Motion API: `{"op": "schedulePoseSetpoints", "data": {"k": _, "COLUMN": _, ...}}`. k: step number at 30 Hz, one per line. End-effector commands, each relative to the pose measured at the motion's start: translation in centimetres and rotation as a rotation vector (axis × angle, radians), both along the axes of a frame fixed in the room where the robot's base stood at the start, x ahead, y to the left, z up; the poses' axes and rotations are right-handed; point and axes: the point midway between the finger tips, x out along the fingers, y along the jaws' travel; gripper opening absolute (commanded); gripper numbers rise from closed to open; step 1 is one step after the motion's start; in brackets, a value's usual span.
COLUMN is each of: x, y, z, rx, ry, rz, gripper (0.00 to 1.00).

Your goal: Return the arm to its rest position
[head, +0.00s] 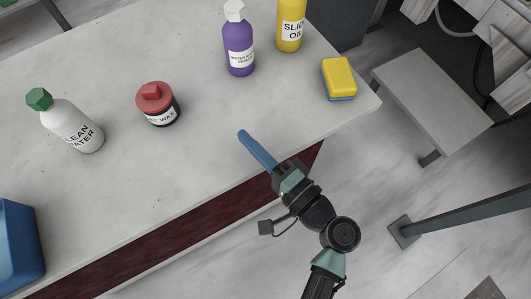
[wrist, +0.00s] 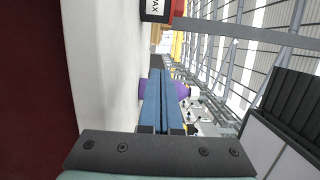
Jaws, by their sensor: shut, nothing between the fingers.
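My gripper (head: 258,151) has long blue fingers and hangs over the front edge of the pale stone slab (head: 190,178) in the head view. Its fingers are pressed together with nothing between them and point toward the upper left. In the wrist view the shut fingers (wrist: 160,105) reach away from the camera, and the slab (wrist: 95,75) lies to their left. My gripper looks apart from every object on the slab.
On the slab stand a white bottle (head: 72,125), a red-lidded wax jar (head: 158,106), a purple bottle (head: 238,50), a yellow bottle (head: 291,28) and a yellow-blue sponge (head: 339,79). A blue container (head: 18,250) is at lower left. A grey bench (head: 430,100) stands right.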

Motion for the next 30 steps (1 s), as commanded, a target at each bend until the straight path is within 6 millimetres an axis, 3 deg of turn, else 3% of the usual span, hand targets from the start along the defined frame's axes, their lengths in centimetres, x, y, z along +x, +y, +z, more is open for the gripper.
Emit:
{"op": "schedulePoseSetpoints", "data": {"k": 6, "x": -2.3, "y": -2.5, "z": 0.0, "rx": -0.001, "ry": -0.001, "rz": -0.003, "gripper": 0.0}}
{"op": "schedulePoseSetpoints", "data": {"k": 14, "x": -3.0, "y": -3.1, "z": 0.0, "rx": 0.0, "ry": -0.001, "rz": 0.0, "gripper": 0.0}}
{"op": "schedulePoseSetpoints", "data": {"k": 17, "x": -1.7, "y": -2.8, "z": 0.8, "rx": -0.055, "ry": -0.027, "rz": 0.0, "gripper": 0.0}}
{"op": "schedulePoseSetpoints", "data": {"k": 19, "x": 0.1, "y": -2.5, "z": 2.0, "rx": -0.143, "ry": -0.067, "rz": -0.009, "gripper": 0.0}}
{"op": "schedulePoseSetpoints", "data": {"k": 23, "x": 5.2, "y": -2.1, "z": 6.5, "rx": -0.394, "ry": -0.204, "rz": -0.069, "gripper": 0.0}}
{"op": "schedulePoseSetpoints", "data": {"k": 26, "x": 8.9, "y": -2.3, "z": 12.0, "rx": -0.599, "ry": -0.351, "rz": -0.167, "gripper": 0.0}}
{"op": "schedulePoseSetpoints", "data": {"k": 30, "x": 11.9, "y": -3.0, "z": 22.1, "rx": -0.844, "ry": -0.585, "rz": -0.367, "gripper": 0.0}}
